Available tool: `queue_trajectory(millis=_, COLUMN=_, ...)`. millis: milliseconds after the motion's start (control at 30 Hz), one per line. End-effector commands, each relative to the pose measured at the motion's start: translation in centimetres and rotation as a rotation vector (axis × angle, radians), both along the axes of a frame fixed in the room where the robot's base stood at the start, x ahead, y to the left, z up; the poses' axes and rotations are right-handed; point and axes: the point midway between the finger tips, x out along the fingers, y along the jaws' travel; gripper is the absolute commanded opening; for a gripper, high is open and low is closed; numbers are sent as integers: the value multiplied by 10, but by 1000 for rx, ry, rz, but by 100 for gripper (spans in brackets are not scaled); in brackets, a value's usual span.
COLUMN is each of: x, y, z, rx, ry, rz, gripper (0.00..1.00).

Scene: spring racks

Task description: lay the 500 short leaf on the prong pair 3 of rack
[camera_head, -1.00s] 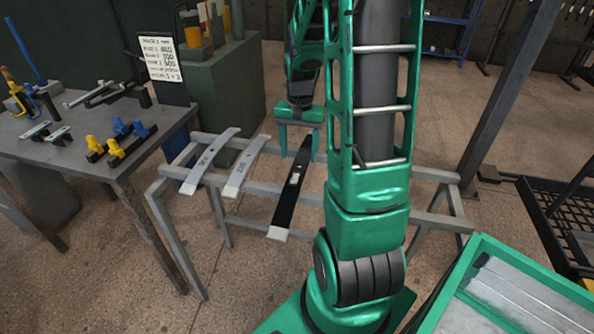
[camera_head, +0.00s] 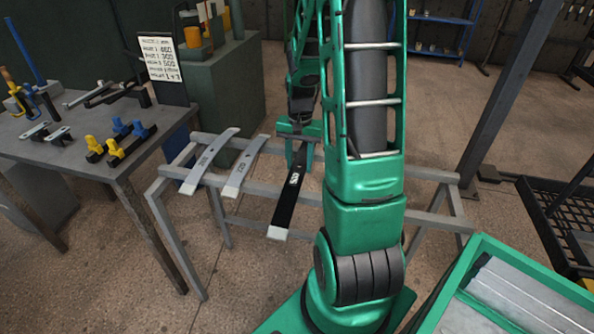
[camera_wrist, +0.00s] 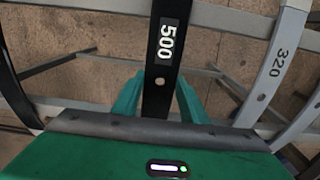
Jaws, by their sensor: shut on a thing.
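The 500 leaf (camera_head: 286,203) is a dark, slightly curved strip with a pale near end and a white label. It lies across the rails of the grey rack (camera_head: 415,217), right of two grey leaves. In the wrist view the 500 leaf (camera_wrist: 157,95) runs between the two green fingers. My gripper (camera_head: 298,152) is shut on the leaf's far part; it also shows in the wrist view (camera_wrist: 158,98). The prongs under the leaf are hidden. My arm covers part of the rack to the right.
The grey 320 leaf (camera_head: 247,165) and another grey leaf (camera_head: 211,160) lie on the rack to the left. A dark curved strip (camera_wrist: 14,90) shows at the wrist view's left edge. A workbench (camera_head: 60,145) with clamps stands left, a green-edged bin (camera_head: 450,290) front right.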

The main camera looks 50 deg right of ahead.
Motion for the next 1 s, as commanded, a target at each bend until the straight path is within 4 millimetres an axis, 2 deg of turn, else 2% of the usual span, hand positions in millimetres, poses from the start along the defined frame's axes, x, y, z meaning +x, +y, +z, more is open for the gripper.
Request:
queue_trajectory(millis=367, x=2, y=0, z=6, rx=-2, ry=-5, rz=1, gripper=0)
queue_trajectory(millis=733, x=2, y=0, z=45, rx=-3, ry=-6, rz=2, gripper=0)
queue_trajectory(millis=1000, x=-7, y=39, z=66, rx=-2, ry=-6, rz=4, gripper=0)
